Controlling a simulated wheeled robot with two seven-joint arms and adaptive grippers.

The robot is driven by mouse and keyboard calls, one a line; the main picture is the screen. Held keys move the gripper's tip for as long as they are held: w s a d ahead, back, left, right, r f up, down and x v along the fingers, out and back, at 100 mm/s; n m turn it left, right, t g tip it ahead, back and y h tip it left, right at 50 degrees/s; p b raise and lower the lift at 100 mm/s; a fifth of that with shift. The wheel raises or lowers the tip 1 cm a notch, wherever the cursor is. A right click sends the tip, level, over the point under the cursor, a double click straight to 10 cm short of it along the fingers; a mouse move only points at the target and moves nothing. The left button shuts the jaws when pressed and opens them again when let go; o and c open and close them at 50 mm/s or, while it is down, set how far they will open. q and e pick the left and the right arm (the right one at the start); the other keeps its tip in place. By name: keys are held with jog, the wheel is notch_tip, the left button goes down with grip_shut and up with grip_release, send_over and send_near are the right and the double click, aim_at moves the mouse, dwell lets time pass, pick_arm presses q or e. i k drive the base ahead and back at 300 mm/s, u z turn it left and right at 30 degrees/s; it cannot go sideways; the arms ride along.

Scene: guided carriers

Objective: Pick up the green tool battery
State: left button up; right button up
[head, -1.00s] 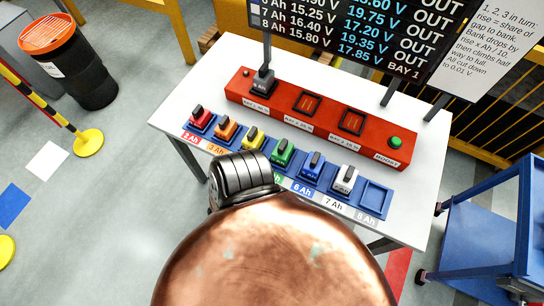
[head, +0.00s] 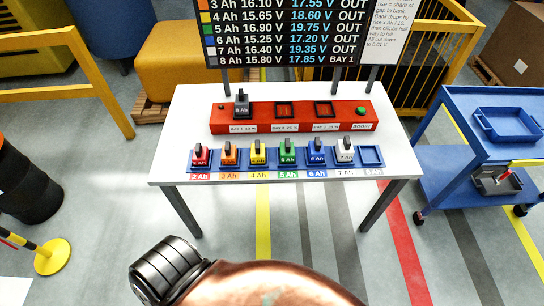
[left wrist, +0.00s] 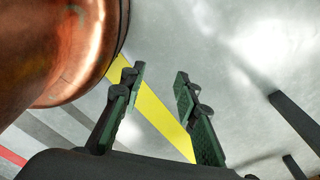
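The green tool battery (head: 287,153) stands upright in its slot of the blue tray (head: 371,154) at the front of the white table, above a green 5 Ah label. It sits between the yellow battery (head: 258,153) and the blue battery (head: 316,152). My left gripper (left wrist: 158,80) is open and empty in the left wrist view, with bare floor and a yellow floor stripe behind its fingers. No battery shows in that view. My gripper fingers do not show in the head view; a copper and black part of me is at its bottom edge.
A red charger (head: 260,117) stands behind the tray on the white table (head: 190,105), with a black 8 Ah battery (head: 241,104) in its left bay. The board (head: 290,30) rises behind. A blue cart (head: 475,105) stands at the right, and open floor lies in front.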

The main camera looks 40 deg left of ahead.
aim_at(287, 151)
jog(key=u, duration=1.7)
